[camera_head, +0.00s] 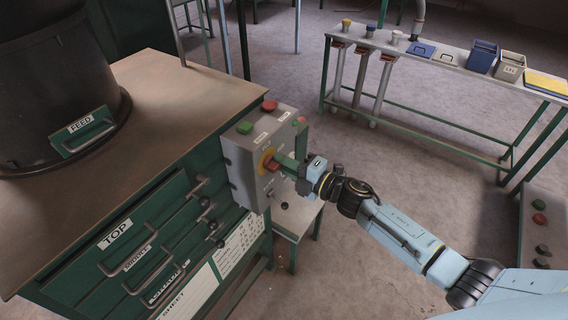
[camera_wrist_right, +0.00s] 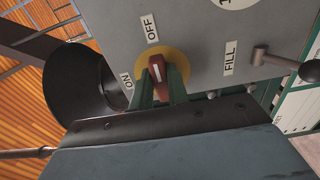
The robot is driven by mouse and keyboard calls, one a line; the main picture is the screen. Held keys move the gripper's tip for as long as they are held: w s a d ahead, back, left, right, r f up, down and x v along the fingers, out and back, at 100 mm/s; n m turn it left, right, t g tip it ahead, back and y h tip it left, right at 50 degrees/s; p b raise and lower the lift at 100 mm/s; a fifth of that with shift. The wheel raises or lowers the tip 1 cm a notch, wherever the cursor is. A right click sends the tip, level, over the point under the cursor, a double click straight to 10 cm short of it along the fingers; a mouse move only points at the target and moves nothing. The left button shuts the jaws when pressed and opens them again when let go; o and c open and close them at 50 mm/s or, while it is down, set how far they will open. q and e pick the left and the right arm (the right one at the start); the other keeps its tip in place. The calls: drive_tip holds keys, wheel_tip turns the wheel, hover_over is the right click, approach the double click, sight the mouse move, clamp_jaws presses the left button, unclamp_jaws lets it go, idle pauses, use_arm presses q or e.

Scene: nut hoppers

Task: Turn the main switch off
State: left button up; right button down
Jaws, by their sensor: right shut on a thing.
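The main switch is a red knob on a round yellow plate (camera_head: 264,160), on the front of a grey control box (camera_head: 236,172). In the right wrist view the red knob (camera_wrist_right: 172,74) has a short white mark on its face. An OFF label (camera_wrist_right: 151,28) is above it and an ON label (camera_wrist_right: 127,79) is at its lower left. My right gripper (camera_head: 282,166) is at the switch, its two green fingers on either side of the knob and shut on it. My left gripper is not in view.
The box also carries a green button (camera_head: 244,128), a red button (camera_head: 270,106) and a FILL lever (camera_wrist_right: 275,60). A green drawer cabinet (camera_head: 175,112) with protruding handles stands to the left. A long bench (camera_head: 440,60) stands at the back right, with clear floor between.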

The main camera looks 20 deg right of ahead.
drive_tip(key=c, duration=1.4)
unclamp_jaws()
drive_tip(key=shift+o, duration=0.2)
drive_tip(key=b+v, duration=0.2)
drive_tip(key=v, duration=1.1)
drive_tip(key=shift+s+d, duration=0.15)
